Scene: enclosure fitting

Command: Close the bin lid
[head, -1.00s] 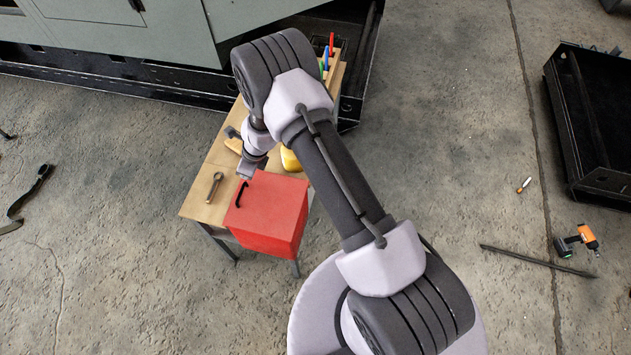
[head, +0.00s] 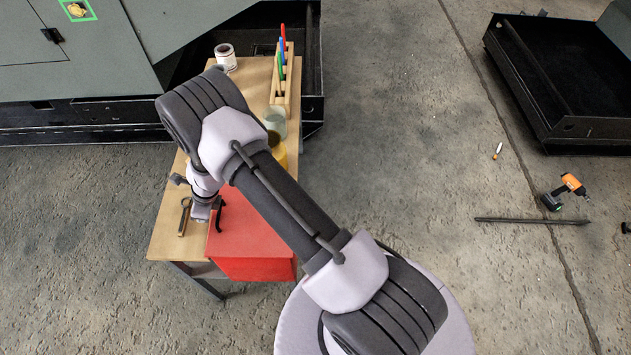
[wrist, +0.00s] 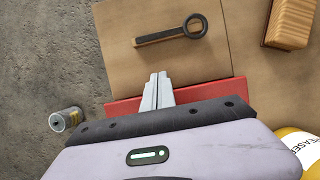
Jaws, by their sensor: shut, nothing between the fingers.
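The red bin (head: 250,235) stands at the near end of the wooden table, its red lid on top with a black handle (head: 221,212) near the left edge. The lid looks flat and roughly level; I cannot tell whether it is fully down, as my arm covers part of it. My gripper (head: 203,213) is at the lid's left edge, close to the handle; contact cannot be told. In the wrist view its fingers (wrist: 157,92) are together and empty, in front of a red edge of the bin (wrist: 207,91). The handle is hidden there.
A ring-ended tool (head: 185,217) lies left of the bin on the table (head: 165,240). A yellow container (wrist: 302,145) and wooden block (wrist: 290,22) are nearby. A rack with coloured handles (head: 283,75) and a white roll (head: 226,57) stand farther back.

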